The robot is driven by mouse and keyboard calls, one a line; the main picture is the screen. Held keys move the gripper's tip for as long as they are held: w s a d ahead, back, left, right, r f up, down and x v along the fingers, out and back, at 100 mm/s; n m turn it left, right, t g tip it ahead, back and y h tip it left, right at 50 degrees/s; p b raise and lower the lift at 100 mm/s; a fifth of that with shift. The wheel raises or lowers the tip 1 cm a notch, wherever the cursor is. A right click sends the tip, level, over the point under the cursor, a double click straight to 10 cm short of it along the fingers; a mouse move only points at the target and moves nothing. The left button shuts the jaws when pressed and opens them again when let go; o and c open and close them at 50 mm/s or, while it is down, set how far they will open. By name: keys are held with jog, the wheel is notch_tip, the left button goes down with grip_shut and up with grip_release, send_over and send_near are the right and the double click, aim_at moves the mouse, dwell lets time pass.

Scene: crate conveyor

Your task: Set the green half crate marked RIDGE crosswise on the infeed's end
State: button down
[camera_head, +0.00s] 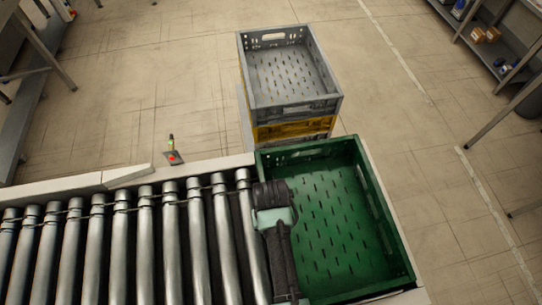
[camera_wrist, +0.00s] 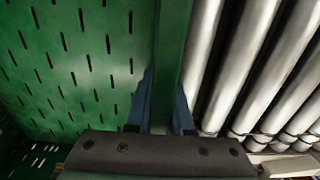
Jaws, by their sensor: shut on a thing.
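The green half crate (camera_head: 374,205) is at the right end of the roller infeed (camera_head: 145,238) in the head view. Its long sides run along the rollers, across the conveyor's length. It looks level and empty; no RIDGE mark is readable. I cannot tell whether its underside touches the conveyor. My gripper (camera_head: 270,205) is over the crate's left long wall. In the wrist view my gripper (camera_wrist: 161,112) is shut on that green wall (camera_wrist: 174,45), one finger each side. The slotted crate floor (camera_wrist: 75,65) lies left and the rollers (camera_wrist: 240,70) right.
A grey crate (camera_head: 325,107) sits on a yellow crate (camera_head: 292,130) just behind the conveyor's end. A small post with a green and a red part (camera_head: 172,152) stands by the back rail (camera_head: 127,173). Shelving (camera_head: 505,50) is at the upper right. Floor between is clear.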

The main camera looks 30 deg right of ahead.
jog(key=shift+d, duration=0.1)
jog(key=c, duration=1.2)
grip_release()
jog(key=shift+f, duration=0.1)
jog(key=o, duration=0.4)
notch_tip(320, 180, up, 12)
jog(key=shift+r+b, duration=0.2)
jog(key=shift+b, duration=0.2)
